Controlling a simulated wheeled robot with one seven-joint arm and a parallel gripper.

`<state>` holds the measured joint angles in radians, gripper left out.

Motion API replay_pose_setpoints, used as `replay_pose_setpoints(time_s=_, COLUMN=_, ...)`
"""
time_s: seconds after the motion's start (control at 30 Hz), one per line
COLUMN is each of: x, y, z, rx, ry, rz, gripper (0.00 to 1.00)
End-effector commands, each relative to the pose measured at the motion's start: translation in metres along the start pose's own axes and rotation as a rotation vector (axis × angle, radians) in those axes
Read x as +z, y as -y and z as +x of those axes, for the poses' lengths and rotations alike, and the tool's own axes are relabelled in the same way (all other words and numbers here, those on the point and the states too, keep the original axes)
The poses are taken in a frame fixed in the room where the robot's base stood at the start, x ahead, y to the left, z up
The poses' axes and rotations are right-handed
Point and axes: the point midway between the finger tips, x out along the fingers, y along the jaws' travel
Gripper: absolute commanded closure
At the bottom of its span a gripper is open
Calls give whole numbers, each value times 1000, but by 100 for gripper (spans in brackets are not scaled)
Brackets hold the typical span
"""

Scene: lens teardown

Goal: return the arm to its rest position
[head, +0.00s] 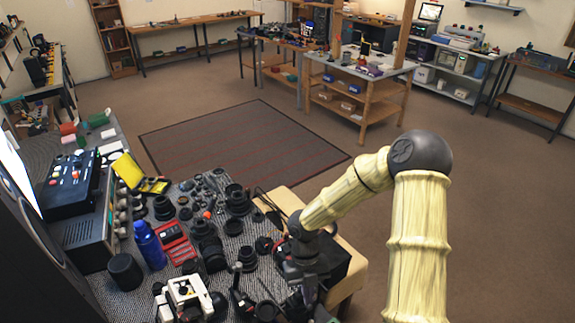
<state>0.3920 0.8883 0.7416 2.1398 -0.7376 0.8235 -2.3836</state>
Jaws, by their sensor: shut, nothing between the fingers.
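My arm rises at the right of the head view, bends at a dark elbow joint and reaches down to the left in pale yellow, ribbed links. My gripper (311,292) is at its dark lower end, pointing down over the near right part of the cluttered workbench, next to a black box (340,268). It is shut and empty. Its fingertips are small and hard to make out among the dark parts.
The bench (232,181) holds many dark lens parts, a blue bottle (149,245), a red case (176,243), a yellow case (130,172) and a white device (187,297). A dark rug (240,145) and open brown floor lie beyond. Shelves and tables line the walls.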

Motion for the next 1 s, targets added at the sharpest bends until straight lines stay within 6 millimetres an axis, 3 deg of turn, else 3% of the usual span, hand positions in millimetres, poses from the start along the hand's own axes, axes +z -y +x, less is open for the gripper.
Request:
replay_pose_setpoints(time_s=0.13, x=-2, y=3, z=-2, rx=-3, ry=2, rz=45, gripper=100)
replay_pose_setpoints(time_s=0.27, x=-9, y=7, z=-8, rx=-16, ry=13, rz=215, gripper=100)
replay_pose_setpoints(time_s=0.67, x=-45, y=26, z=-46, rx=24, ry=129, rz=1197, gripper=100)
replay_pose_setpoints(time_s=1.0, x=-71, y=38, z=-86, rx=262, ry=222, rz=2068, gripper=100)
